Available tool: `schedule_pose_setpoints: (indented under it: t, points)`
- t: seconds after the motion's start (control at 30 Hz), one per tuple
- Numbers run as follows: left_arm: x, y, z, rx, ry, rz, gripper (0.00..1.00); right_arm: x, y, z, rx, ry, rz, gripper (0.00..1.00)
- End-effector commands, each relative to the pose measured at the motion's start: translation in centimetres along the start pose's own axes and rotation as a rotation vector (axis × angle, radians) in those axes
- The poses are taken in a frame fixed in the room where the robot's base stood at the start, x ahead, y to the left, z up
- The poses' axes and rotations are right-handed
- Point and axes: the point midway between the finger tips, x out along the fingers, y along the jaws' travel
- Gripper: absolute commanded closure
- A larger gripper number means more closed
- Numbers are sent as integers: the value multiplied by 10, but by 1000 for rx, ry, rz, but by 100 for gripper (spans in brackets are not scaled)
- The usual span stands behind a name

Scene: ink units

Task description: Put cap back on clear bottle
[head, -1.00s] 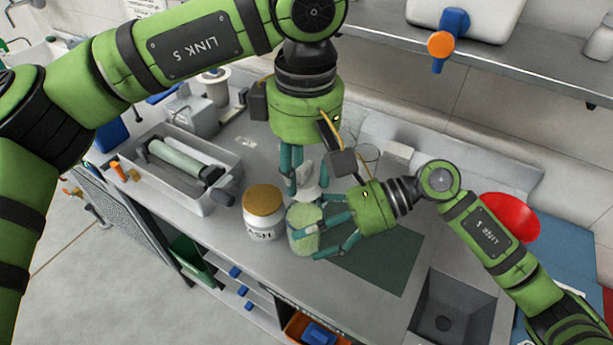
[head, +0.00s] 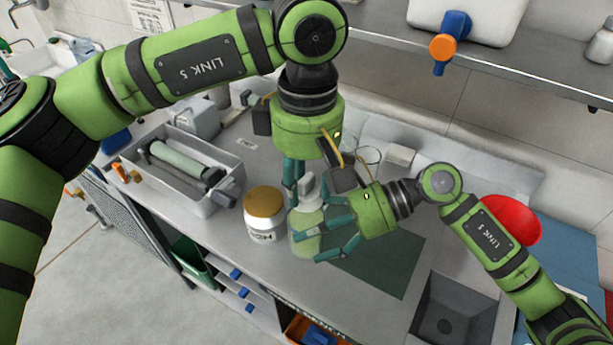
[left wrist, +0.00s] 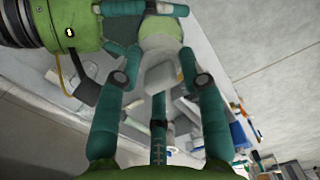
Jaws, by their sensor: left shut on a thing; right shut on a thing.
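The clear bottle (head: 303,241) holds pale green liquid and stands over the grey counter near its front edge. My right gripper (head: 335,233) is shut around its side from the right. The white cap (head: 308,189) is between the fingers of my left gripper (head: 304,180), which reaches down from above and is shut on it. The cap is right at the bottle's top in the head view; I cannot tell whether it is seated. In the left wrist view the cap (left wrist: 165,72) is in front of the bottle's pale green body (left wrist: 158,38), between the fingers (left wrist: 160,82).
A white jar with a brown lid (head: 264,212) stands close left of the bottle. A grey tray with a roller (head: 195,195) is further left. A dark green mat (head: 385,262) and a sink (head: 450,310) lie to the right. A clear glass (head: 368,157) stands behind.

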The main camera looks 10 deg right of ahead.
Motion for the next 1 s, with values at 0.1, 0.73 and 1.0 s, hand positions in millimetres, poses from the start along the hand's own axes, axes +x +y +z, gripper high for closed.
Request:
schedule_pose_setpoints:
  t: [0.1, 0.73, 1.0]
  points:
    - [1, 0, 0, 0, 0, 0, 73, 0, 0, 2, -2, -3, -1, 77]
    - [12, 0, 0, 3, 0, 1, 36, 0, 0, 2, -2, -3, -1, 77]
    - [12, 0, 0, 3, 0, 0, 33, 0, 0, 2, -2, -3, -1, 77]
